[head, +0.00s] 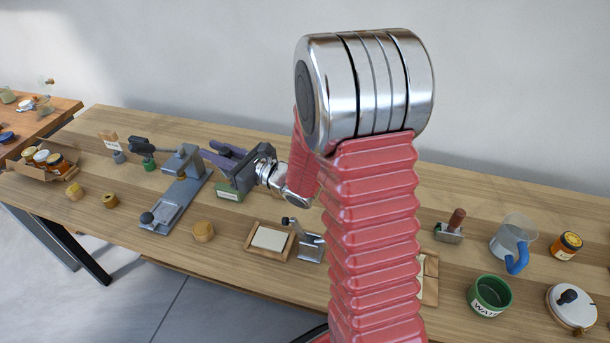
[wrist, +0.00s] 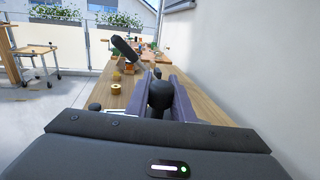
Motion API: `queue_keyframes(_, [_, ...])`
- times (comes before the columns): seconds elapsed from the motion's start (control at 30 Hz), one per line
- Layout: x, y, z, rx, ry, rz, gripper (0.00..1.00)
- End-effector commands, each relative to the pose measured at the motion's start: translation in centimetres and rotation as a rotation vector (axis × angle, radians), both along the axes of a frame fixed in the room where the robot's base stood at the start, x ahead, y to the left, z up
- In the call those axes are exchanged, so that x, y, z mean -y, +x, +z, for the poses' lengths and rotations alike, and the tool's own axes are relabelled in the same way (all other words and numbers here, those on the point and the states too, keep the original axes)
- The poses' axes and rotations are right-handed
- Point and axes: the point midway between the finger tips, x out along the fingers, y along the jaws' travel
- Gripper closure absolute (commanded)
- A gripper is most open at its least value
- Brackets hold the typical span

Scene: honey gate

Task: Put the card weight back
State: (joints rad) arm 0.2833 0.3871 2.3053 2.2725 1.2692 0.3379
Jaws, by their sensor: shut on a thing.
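My gripper (head: 222,157) is above the bench left of the middle, its purple fingers pointing left. In the wrist view, the gripper (wrist: 160,82) is shut on a black rounded knob with a neck, which I take to be the card weight (wrist: 160,97). Its lower part is hidden, and in the head view it is mostly hidden by the fingers. A green block with a white label (head: 230,193) is just below my gripper in the picture. I cannot tell whether it touches the weight. A wooden tray with a pale card (head: 257,249) lies to its right.
A grey press (head: 184,162) with a black lever stands left of my gripper. A small metal device (head: 311,247) is beside the tray. A green pot (head: 490,296), a jug (head: 511,236) and a jar (head: 566,246) stand right. My arm hides the bench middle.

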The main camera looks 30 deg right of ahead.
Motion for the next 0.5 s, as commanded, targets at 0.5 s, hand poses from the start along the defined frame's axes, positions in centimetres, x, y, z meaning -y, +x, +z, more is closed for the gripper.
queue_keyframes(0.5, [2.6,0.0,-0.4,0.002,-0.005,-0.027,1.00])
